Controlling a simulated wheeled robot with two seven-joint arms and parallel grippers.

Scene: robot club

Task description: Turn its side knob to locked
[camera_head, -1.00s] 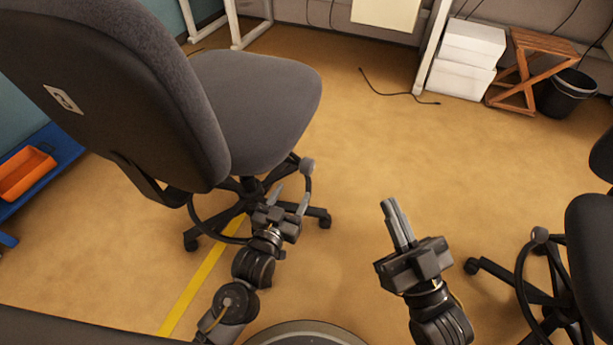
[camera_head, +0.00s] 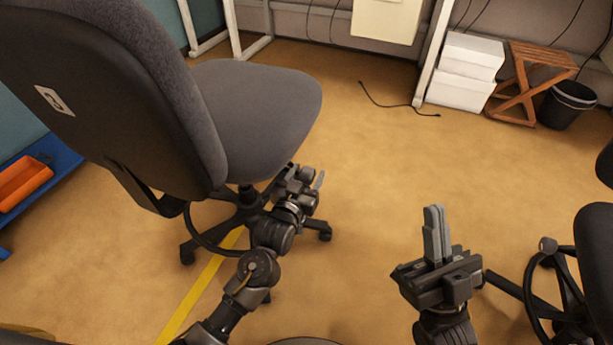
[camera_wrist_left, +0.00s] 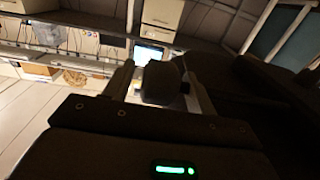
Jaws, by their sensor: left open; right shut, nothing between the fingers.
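The grey office chair (camera_head: 265,115) stands at the left, its back toward me. Its dark rounded side knob (camera_head: 307,173) is at the right side, low under the seat. My left gripper (camera_head: 305,178) is open at the knob. In the left wrist view the knob (camera_wrist_left: 160,84) sits between the two spread fingers (camera_wrist_left: 160,92); whether they touch it I cannot tell. The knob's lock marking does not show. My right gripper (camera_head: 434,212) is shut and empty, pointing up over the floor at the lower right.
Another dark chair (camera_head: 590,255) stands at the right edge, close to my right gripper. A blue shelf with an orange bin (camera_head: 22,182) is at the left. White boxes (camera_head: 465,70), a wooden stool (camera_head: 527,82) and a black bin (camera_head: 567,105) stand at the back. The middle floor is clear.

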